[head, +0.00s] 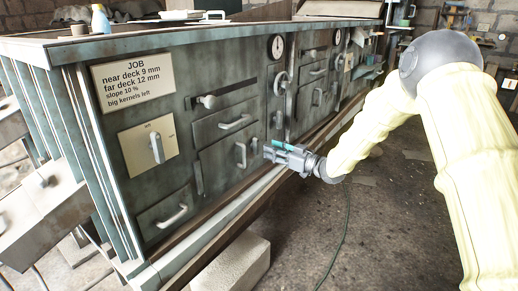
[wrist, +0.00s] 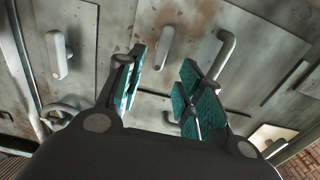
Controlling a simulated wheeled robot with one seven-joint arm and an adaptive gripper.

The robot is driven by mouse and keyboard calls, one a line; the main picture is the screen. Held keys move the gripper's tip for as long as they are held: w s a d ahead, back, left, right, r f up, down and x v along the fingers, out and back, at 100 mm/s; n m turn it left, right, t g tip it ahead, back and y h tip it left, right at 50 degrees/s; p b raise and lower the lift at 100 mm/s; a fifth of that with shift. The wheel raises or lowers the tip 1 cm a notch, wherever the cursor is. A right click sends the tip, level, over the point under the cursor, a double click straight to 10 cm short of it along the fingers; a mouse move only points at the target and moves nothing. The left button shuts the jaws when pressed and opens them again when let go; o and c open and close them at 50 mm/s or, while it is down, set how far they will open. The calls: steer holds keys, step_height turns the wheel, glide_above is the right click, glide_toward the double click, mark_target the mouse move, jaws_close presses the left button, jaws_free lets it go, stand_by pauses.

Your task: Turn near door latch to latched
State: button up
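The near door (head: 222,160) is a grey-green panel in the machine's side, with a curved bar handle (head: 240,155). A small upright lever beside that handle, which looks like the near door latch (head: 253,146), sits by the door's right edge. In the wrist view the latch (wrist: 165,46) shows beyond the fingers, with the door handle (wrist: 226,54) to its right. My gripper (head: 268,151) is in front of the machine, just right of the latch. In the wrist view its teal-padded fingers (wrist: 166,88) stand apart with nothing between them. Whether they touch the latch cannot be told.
Another lever (wrist: 57,54) and a handwheel (wrist: 60,115) lie left in the wrist view. A drawer handle (head: 235,122) sits above the door. A rail (head: 225,212) runs along the machine's foot, with a pale block (head: 232,262) below. The floor at right is mostly clear.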

mark_target(258, 145)
steer(key=shift+b+x, duration=0.75)
steer(key=shift+x, duration=2.75)
jaws_close()
